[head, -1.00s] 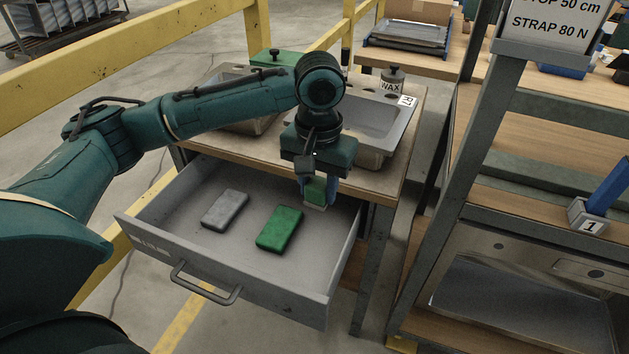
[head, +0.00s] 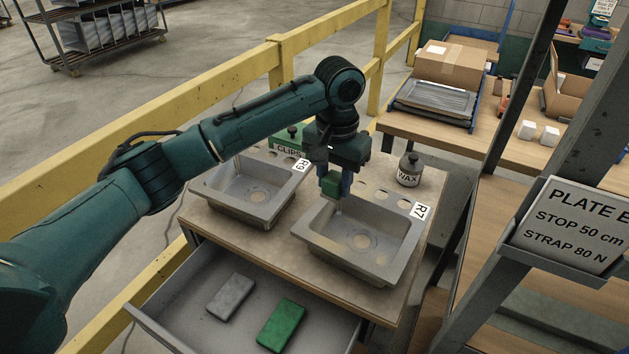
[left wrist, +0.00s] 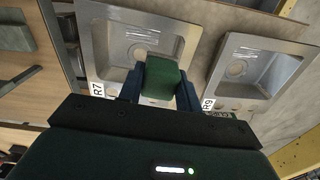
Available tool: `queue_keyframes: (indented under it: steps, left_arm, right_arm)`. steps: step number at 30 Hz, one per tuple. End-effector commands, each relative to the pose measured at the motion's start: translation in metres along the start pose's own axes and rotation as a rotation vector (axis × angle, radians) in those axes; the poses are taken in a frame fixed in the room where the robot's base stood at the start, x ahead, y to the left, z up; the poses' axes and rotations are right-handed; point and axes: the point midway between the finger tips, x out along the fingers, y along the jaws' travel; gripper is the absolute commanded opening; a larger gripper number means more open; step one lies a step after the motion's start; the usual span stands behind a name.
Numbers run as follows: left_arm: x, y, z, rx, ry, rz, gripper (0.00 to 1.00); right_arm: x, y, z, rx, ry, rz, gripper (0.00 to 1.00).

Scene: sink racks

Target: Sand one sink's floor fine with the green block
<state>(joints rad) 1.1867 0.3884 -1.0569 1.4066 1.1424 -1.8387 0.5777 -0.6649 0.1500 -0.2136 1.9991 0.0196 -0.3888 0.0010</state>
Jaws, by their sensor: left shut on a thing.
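My left gripper (head: 336,186) is shut on a small green block (head: 330,184). The block also shows between the blue fingers in the left wrist view (left wrist: 161,78). The gripper holds it above the back left part of the grey sink tagged R7 (head: 312,232); I cannot tell whether the block touches the sink. The sink tagged R9 (head: 213,193) sits to the left. Both sinks also show in the left wrist view, R7 (left wrist: 97,42) and R9 (left wrist: 222,68). Another green block (head: 281,324) lies in the open drawer beside a grey block (head: 231,297). My right gripper is not in view.
The open drawer (head: 180,310) juts out below the wooden bench top (head: 285,254). A WAX jar (head: 409,170) stands behind R7, and a green CLIPS box (head: 290,140) behind R9. A yellow rail (head: 230,75) runs along the left. A rack post with a sign (head: 567,224) stands at right.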

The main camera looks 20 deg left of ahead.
Motion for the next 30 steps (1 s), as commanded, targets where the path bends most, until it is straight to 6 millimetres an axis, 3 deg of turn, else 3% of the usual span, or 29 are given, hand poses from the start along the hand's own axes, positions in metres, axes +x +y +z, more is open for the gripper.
queue_keyframes:
  steps: [1,8,21,30]
  left_arm:
    - [-0.012,0.003,-0.004,0.009,-0.003,0.001,0.16]
    - [-0.018,0.008,-0.011,0.035,-0.007,-0.001,0.16]
    - [0.023,0.007,-0.011,0.036,-0.008,-0.001,0.16]
    - [0.032,0.007,-0.011,0.035,-0.008,-0.001,0.16]
  right_arm:
    - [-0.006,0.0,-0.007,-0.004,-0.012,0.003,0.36]
    - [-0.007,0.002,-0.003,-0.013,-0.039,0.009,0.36]
    - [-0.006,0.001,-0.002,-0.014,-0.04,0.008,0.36]
    - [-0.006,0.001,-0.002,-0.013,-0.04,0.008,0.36]
